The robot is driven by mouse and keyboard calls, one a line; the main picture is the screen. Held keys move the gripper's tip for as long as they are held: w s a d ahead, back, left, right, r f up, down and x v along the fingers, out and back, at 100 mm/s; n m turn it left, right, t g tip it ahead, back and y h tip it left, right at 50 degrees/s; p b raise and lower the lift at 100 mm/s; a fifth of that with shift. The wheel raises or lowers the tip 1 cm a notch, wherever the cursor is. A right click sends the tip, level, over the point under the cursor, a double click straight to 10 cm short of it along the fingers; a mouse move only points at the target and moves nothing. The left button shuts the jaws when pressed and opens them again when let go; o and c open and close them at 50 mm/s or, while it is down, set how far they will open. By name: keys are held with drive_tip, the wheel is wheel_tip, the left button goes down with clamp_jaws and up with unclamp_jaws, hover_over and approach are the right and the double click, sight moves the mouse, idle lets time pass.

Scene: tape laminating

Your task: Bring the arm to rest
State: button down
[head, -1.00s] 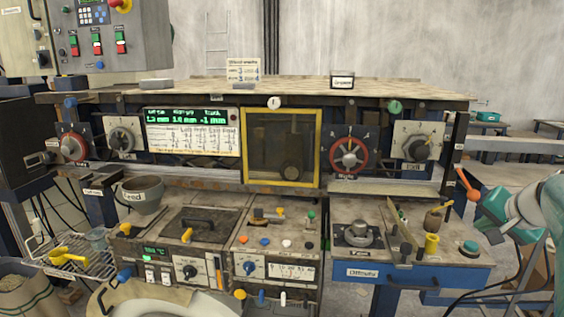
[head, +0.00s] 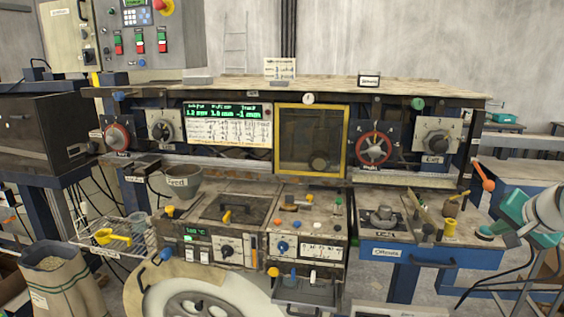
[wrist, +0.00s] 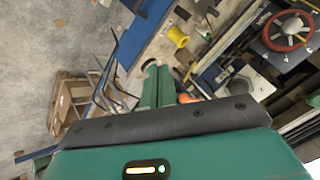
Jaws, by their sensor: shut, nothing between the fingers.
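My arm's teal and grey end (head: 520,222) is at the right edge of the head view. It is beside the right end of the blue-fronted bench. In the wrist view my gripper's two green fingers (wrist: 153,80) lie together, shut with nothing between them. They point toward the bench edge and floor, apart from the yellow cup (wrist: 178,37). The fingertips are hard to make out in the head view.
The blue-fronted bench (head: 425,257) carries a yellow cup (head: 450,228) and small tools. An orange-tipped lever (head: 484,178) stands close to my arm. The laminating machine (head: 230,160) fills the middle. A sack (head: 60,285) stands at left. Grey floor shows on the right.

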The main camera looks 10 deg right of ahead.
drive_tip(key=s+a+f+n+g+y, duration=0.1)
drive_tip(key=a+f+n, duration=0.15)
drive_tip(key=a, duration=0.85)
drive_tip(key=s+a+f+n+g+y, duration=0.1)
drive_tip(key=s+a+n, duration=0.15)
drive_tip(key=a, duration=0.95)
drive_tip(key=s+a+f+n+g, duration=0.1)
drive_tip(key=s+a+f+n, duration=0.5)
drive_tip(key=s+a, duration=0.5)
drive_tip(key=a+f, duration=0.1)
drive_tip(key=a, duration=0.2)
drive_tip(key=shift+s+f, duration=0.25)
